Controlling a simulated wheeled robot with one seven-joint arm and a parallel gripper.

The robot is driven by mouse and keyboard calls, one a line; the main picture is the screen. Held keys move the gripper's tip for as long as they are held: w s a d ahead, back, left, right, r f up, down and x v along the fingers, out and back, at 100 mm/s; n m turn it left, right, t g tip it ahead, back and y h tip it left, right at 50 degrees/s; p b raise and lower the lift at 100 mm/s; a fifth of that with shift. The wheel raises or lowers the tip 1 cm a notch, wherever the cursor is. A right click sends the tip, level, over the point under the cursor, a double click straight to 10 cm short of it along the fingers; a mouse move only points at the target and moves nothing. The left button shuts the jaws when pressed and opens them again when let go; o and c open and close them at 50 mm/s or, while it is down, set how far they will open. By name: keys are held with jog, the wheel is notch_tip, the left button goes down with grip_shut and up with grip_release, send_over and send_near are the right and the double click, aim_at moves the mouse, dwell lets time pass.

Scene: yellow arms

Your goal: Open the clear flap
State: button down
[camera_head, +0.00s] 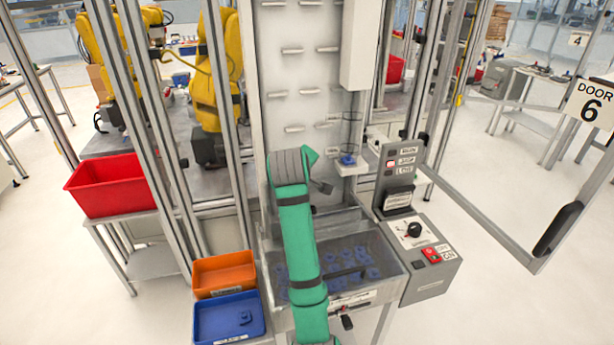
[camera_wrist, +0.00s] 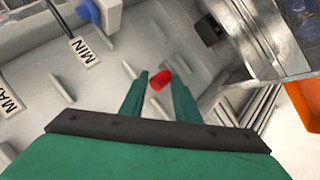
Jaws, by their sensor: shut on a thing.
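The clear flap (camera_head: 388,262) lies over a metal bin at the machine's front, with a black bar handle (camera_head: 350,272) on it. Blue parts show through it. It looks closed, though my arm covers its left part. My green arm rises in front of it toward the peg panel. In the wrist view my gripper (camera_wrist: 158,80) is shut on a small red piece (camera_wrist: 160,79), held between the fingertips in front of the panel. In the head view my fingers are hidden behind the arm. The bin's metal edge (camera_wrist: 240,40) shows at upper right in the wrist view, apart from my fingers.
A control box (camera_head: 430,255) with a knob and red switch stands right of the bin. An orange tray (camera_head: 222,270) and a blue tray (camera_head: 228,318) sit at left. A small white shelf (camera_head: 350,168) juts from the panel (camera_head: 300,75). Metal posts stand on both sides.

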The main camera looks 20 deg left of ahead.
jog(key=shift+d+f, duration=0.1)
jog(key=shift+f, duration=0.45)
jog(key=c, duration=1.6)
grip_release()
jog(key=shift+s, duration=0.1)
jog(key=v, duration=1.1)
jog(key=shift+r, duration=0.5)
